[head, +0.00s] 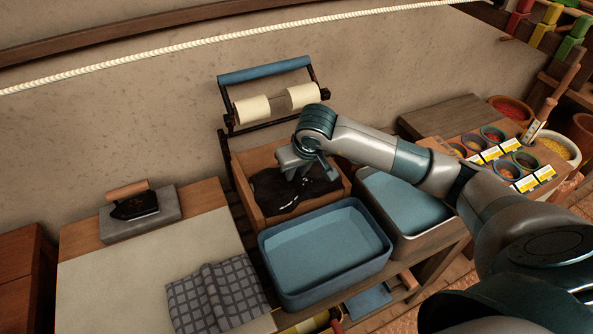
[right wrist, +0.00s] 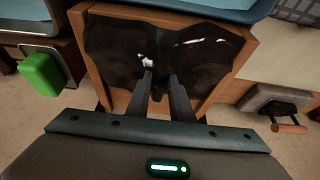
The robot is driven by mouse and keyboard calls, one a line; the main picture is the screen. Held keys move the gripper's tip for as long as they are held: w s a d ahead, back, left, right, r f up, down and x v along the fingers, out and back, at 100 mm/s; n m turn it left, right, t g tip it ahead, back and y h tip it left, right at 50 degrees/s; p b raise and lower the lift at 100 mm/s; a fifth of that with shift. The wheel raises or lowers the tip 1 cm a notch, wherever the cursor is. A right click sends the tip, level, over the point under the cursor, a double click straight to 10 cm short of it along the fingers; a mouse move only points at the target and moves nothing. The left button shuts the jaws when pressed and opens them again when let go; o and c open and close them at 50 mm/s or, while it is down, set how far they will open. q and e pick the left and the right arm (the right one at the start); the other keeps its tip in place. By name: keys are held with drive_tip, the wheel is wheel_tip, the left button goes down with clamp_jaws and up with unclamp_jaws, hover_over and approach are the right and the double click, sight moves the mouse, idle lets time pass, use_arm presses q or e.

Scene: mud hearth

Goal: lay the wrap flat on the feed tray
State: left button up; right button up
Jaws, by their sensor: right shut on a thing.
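A black, crumpled cloth with white marks, which looks like the wrap (head: 272,197), lies bunched in an open wooden tray (head: 248,208) below the rollers; I take this tray for the feed tray. My right gripper (head: 301,176) reaches down into the tray from the right. In the right wrist view the gripper (right wrist: 163,80) has its two fingers close together on the black cloth (right wrist: 115,55), pinching it near its middle. The cloth spreads to both sides of the fingers inside the tray's wooden walls (right wrist: 238,62). My left gripper is not in view.
Cream rollers (head: 252,109) stand behind the tray. Two blue-lined basins sit in front (head: 325,246) and right (head: 405,203). An iron (head: 134,203) rests on a grey block at left. A checked cloth (head: 215,298) lies on the pale board. Several small bowls stand at right.

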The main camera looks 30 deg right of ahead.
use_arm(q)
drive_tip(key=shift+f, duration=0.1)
use_arm(e)
drive_tip(key=o, duration=1)
drive_tip(key=shift+s+r, duration=0.1)
drive_tip(key=shift+s+r+b, duration=0.2)
drive_tip(key=shift+r+b, duration=0.1)
drive_tip(key=shift+r, duration=0.3)
drive_tip(key=b+v, duration=0.2)
drive_tip(key=v, duration=0.5)
drive_tip(key=shift+s+r, duration=0.1)
drive_tip(key=shift+r, duration=0.15)
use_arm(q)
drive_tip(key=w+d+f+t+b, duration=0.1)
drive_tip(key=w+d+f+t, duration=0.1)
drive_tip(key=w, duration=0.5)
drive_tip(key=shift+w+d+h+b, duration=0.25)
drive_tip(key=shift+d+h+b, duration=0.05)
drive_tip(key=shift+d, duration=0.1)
use_arm(e)
drive_tip(key=shift+v, duration=4.2)
